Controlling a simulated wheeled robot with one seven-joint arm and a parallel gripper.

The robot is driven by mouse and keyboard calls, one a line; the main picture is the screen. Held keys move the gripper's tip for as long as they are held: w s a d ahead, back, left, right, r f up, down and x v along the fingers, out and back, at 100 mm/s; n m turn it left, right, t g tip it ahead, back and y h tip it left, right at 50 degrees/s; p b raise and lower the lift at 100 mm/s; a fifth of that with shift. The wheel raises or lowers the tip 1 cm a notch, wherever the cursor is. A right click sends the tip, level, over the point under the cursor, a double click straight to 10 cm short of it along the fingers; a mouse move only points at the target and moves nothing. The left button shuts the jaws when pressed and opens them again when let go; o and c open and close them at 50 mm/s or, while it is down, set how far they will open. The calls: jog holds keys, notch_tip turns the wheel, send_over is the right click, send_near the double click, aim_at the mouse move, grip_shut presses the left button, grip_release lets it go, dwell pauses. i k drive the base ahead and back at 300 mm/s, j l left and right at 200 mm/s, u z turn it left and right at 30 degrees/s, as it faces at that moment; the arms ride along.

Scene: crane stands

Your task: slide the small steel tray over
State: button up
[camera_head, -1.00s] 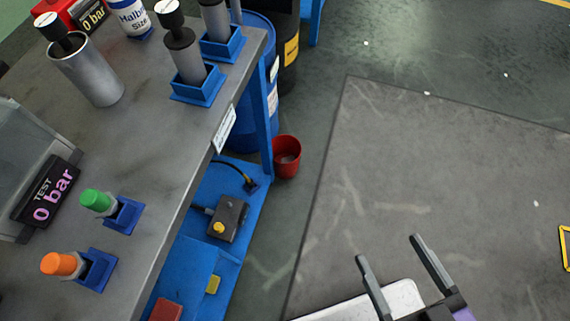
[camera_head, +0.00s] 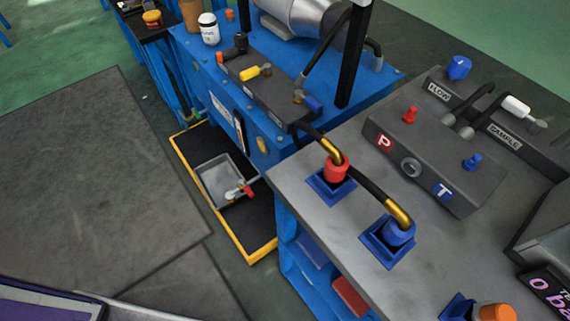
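The small steel tray (camera_head: 212,181) is a shallow grey square pan. It lies low down on a black mat (camera_head: 257,224) with a yellow border, beside the blue bench. A small fitting with a red part (camera_head: 247,190) is at the tray's right side, and paler pieces lie beside it. I cannot tell whether all of these are inside the tray. My gripper is not in this view.
A blue bench (camera_head: 258,115) with hoses and valves stands behind the mat. A grey-topped stand (camera_head: 345,215) with red and blue couplings rises at the right, near the mat. Grey floor (camera_head: 100,180) left of the mat is clear.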

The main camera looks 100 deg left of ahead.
aim_at(219, 176)
jog(key=u, duration=1.95)
jog(key=k+j+u, duration=0.6)
jog(key=k+j, duration=0.05)
jog(key=k, duration=0.1)
